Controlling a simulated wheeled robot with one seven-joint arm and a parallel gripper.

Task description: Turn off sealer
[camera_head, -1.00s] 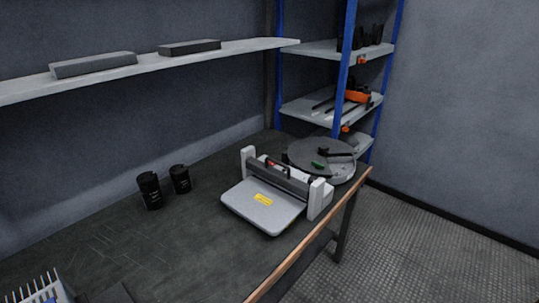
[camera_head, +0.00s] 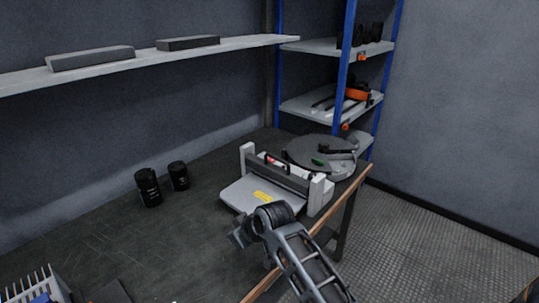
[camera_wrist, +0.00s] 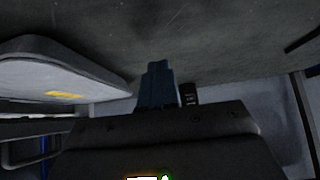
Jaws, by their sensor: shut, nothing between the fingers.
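The sealer (camera_head: 241,193) stands on the dark workbench, with a pale flat plate in front, a yellow label and two upright end posts. A red part (camera_head: 276,162) shows at its back bar; I cannot tell its switch clearly. My arm reaches in from the lower right, and my gripper (camera_head: 240,238) is in front of the sealer's plate, apart from it. In the wrist view the sealer's plate (camera_wrist: 45,68) with its yellow label is at the left, and my gripper (camera_wrist: 157,75) shows as shut, empty dark fingers at the middle.
Two black capacitors (camera_head: 148,187) stand left of the sealer. A round grey turntable-like device (camera_head: 320,152) is behind it at the right. A white rack (camera_head: 38,288) is at the front left. A shelf (camera_head: 120,68) runs above. The bench middle is clear.

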